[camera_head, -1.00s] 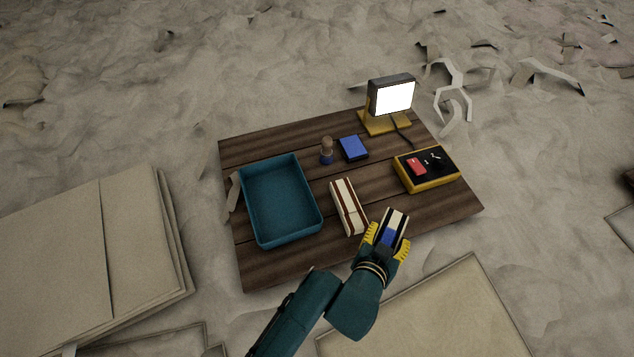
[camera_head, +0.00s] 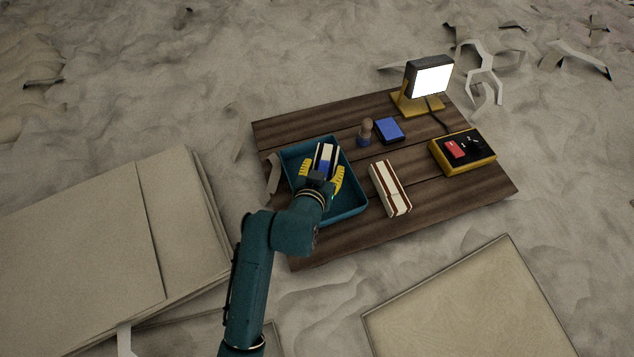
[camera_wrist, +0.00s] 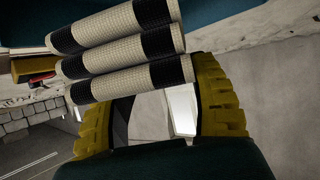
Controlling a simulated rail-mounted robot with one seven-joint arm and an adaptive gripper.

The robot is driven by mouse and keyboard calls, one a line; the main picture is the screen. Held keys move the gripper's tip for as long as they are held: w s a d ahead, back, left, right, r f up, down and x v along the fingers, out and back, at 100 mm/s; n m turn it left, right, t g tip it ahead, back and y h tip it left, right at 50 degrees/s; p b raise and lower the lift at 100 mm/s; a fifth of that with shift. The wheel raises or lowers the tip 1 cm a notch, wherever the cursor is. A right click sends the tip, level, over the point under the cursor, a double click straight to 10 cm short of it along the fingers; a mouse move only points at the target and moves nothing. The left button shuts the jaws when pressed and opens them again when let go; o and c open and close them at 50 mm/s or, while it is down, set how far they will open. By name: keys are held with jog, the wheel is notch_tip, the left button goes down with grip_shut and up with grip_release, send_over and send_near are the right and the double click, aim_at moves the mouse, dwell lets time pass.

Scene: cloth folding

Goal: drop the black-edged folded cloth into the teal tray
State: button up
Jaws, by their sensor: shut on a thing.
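In the wrist view the cloth (camera_wrist: 122,54) shows as stacked cream and black rolls of woven fabric in front of the yellow fingers (camera_wrist: 155,112). A teal strip (camera_wrist: 240,10), likely the tray, shows behind it at the top. My arm and gripper hide part of the tray.
A cream cloth with red-brown bands (camera_head: 390,187) lies right of the tray on the wooden board (camera_head: 450,205). A small peg figure (camera_head: 365,131), a blue block (camera_head: 390,130), a lit lamp (camera_head: 431,80) and a yellow-edged box (camera_head: 463,151) stand behind and right.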

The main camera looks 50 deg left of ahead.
notch_tip(320, 180, down, 4)
jog(key=shift+r+b, duration=0.2)
jog(key=shift+b, duration=1)
jog(key=shift+r, duration=0.1)
jog(key=o, duration=1.3)
jog(key=shift+o, duration=0.2)
jog(key=v, duration=1.2)
